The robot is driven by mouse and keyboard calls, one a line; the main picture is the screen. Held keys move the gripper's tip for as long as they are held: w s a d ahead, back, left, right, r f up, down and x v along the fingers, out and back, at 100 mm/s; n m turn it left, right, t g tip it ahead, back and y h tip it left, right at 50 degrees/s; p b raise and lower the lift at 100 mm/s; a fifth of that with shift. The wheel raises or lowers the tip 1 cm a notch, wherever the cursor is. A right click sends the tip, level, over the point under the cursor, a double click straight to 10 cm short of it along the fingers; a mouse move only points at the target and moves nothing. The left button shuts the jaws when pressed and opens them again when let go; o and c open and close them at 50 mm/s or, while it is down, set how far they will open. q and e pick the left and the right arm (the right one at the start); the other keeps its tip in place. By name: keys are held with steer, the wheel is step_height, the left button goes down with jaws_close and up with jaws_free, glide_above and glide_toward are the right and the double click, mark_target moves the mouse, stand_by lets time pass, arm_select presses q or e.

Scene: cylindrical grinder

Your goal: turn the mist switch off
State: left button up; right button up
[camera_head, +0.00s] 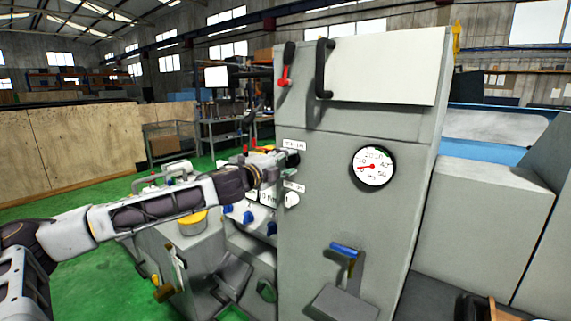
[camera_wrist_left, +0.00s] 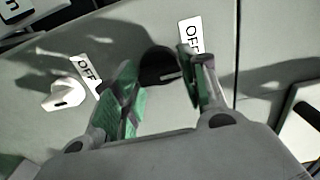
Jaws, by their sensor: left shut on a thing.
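My left gripper (camera_head: 281,164) reaches the left edge of the grey machine front panel. In the left wrist view its green-padded fingers (camera_wrist_left: 168,85) are on either side of a black round knob (camera_wrist_left: 158,66) and shut on it. A white label (camera_wrist_left: 190,36) reading "OFF" sits beside this knob, partly hidden by a finger. A white knob (camera_wrist_left: 66,94) with its own "OFF" label (camera_wrist_left: 87,74) is left of the fingers; in the head view this white knob (camera_head: 291,199) is below the gripper. I cannot read which knob is the mist switch. My right gripper is not in view.
The panel carries a round gauge (camera_head: 373,166), a blue-topped lever (camera_head: 343,249), a red-tipped lever (camera_head: 286,66) and a black handle (camera_head: 322,68). Several blue knobs (camera_head: 249,216) are below my left arm. Green floor (camera_head: 105,220) is open at left.

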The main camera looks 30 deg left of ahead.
arm_select(q)
steer(key=o, duration=0.7)
steer(key=shift+f, duration=0.1)
steer(key=o, duration=0.3)
steer(key=shift+r, duration=0.25)
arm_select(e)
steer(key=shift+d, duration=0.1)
